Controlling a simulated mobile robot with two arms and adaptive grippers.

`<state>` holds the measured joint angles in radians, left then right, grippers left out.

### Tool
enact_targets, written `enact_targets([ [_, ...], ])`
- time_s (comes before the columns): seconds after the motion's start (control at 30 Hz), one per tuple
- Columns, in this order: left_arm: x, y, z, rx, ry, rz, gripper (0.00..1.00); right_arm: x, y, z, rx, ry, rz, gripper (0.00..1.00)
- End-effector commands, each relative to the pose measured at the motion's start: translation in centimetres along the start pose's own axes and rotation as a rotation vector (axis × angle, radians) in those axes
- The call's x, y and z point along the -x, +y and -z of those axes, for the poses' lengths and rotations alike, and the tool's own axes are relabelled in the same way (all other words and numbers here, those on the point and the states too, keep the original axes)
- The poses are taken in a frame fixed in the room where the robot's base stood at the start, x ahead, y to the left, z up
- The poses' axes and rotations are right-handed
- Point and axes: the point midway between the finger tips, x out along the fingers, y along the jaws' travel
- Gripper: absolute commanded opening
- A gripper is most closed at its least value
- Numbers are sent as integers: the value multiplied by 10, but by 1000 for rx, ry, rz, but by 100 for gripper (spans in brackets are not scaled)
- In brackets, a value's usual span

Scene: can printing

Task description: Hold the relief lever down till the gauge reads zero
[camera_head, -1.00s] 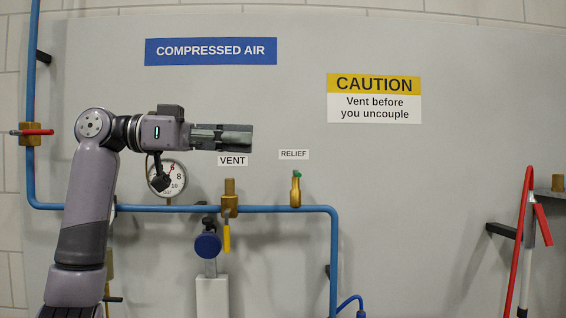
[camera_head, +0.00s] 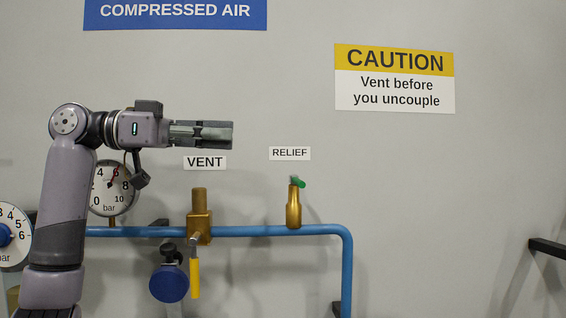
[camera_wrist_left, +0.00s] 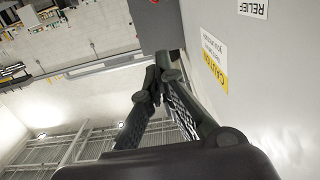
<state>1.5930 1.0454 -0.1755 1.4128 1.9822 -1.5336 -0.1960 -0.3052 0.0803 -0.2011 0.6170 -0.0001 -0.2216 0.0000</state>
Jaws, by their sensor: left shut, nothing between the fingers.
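The relief lever (camera_head: 299,182) is a small green-tipped handle on top of a brass valve (camera_head: 293,208), below the RELIEF label. The round gauge (camera_head: 108,196) is on the left, partly hidden by my left arm; its red needle points up and right, near the 6. My left gripper (camera_head: 230,135) is shut and empty. It is up and to the left of the relief lever, above the VENT label, and not touching the lever. In the left wrist view its fingertips (camera_wrist_left: 156,82) meet. The right gripper is out of view.
A brass vent valve (camera_head: 199,216) with a yellow handle (camera_head: 195,279) stands left of the relief valve on the blue pipe (camera_head: 255,231). A second gauge (camera_head: 14,236) is at the left edge. Wall right of the relief valve is clear up to a black bracket (camera_head: 546,247).

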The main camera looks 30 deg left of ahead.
Motion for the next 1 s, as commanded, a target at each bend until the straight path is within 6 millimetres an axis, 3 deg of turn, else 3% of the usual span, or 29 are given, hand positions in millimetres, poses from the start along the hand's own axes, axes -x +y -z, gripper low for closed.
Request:
enact_targets([
  [0.27, -13, 0, 1, 0, -2, -1, 0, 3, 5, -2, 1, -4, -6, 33],
  [0.7, -103, 0, 2, 0, -3, -2, 0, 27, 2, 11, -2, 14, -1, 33],
  [0.8, -105, -1, -19, 4, -4, 2, 0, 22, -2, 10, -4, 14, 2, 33],
  [1.0, -108, -1, -35, 1, -1, 2, 0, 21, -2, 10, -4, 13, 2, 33],
])
